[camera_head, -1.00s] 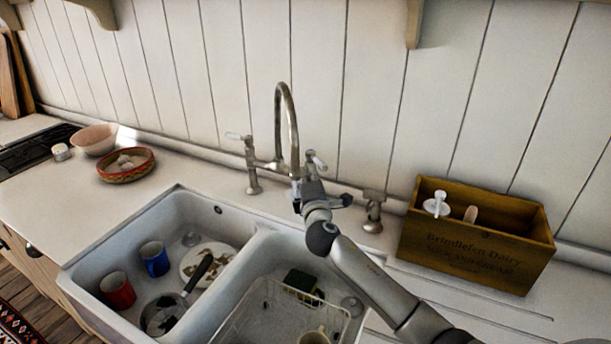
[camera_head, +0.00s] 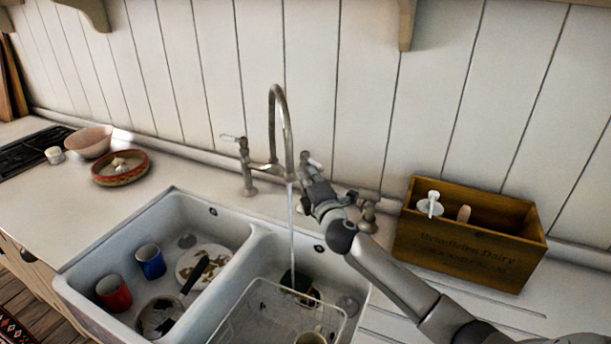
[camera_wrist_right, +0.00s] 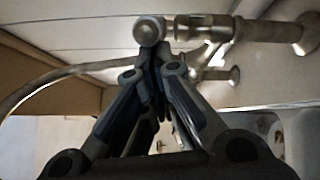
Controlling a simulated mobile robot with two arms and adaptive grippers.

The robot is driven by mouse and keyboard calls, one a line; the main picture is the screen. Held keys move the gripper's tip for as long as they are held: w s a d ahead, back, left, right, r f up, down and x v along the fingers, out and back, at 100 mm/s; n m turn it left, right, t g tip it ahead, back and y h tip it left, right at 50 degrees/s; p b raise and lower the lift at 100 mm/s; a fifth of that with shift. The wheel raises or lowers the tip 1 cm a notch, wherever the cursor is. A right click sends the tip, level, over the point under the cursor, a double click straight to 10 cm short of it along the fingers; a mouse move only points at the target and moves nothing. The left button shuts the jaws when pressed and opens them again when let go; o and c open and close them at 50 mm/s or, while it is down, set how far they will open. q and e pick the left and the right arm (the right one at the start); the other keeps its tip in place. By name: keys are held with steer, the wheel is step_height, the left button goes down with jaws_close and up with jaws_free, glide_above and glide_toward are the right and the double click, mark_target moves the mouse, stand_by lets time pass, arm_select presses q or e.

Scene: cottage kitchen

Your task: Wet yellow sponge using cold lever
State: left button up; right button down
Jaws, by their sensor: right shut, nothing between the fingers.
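The tall metal tap (camera_head: 277,110) arches over the sink, and a thin water stream (camera_head: 291,225) falls from its spout into the right basin. Its left lever (camera_head: 232,138) is in clear view. Its right lever (camera_head: 309,158) is just beyond my right gripper (camera_head: 309,180) and partly hidden by it. In the right wrist view the shut fingers (camera_wrist_right: 153,65) are close below a metal tap fitting (camera_wrist_right: 149,30); contact is unclear. The sponge (camera_head: 302,284), dark with a yellowish part, lies in the right basin where the stream comes down. My left gripper is not in view.
A wire rack (camera_head: 240,317) and a cup (camera_head: 311,338) are in the right basin. The left basin holds a red mug (camera_head: 113,293), a blue mug (camera_head: 150,261), a plate and a pan. A wooden box (camera_head: 463,251) stands right of my arm.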

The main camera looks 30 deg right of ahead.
steer(key=shift+n+y, duration=0.4)
steer(key=shift+y, duration=0.2)
steer(key=shift+s+d, duration=0.25)
steer(key=shift+d, duration=0.9)
steer(key=shift+s+d, duration=0.2)
steer(key=shift+d, duration=0.9)
steer(key=shift+d+r, duration=0.1)
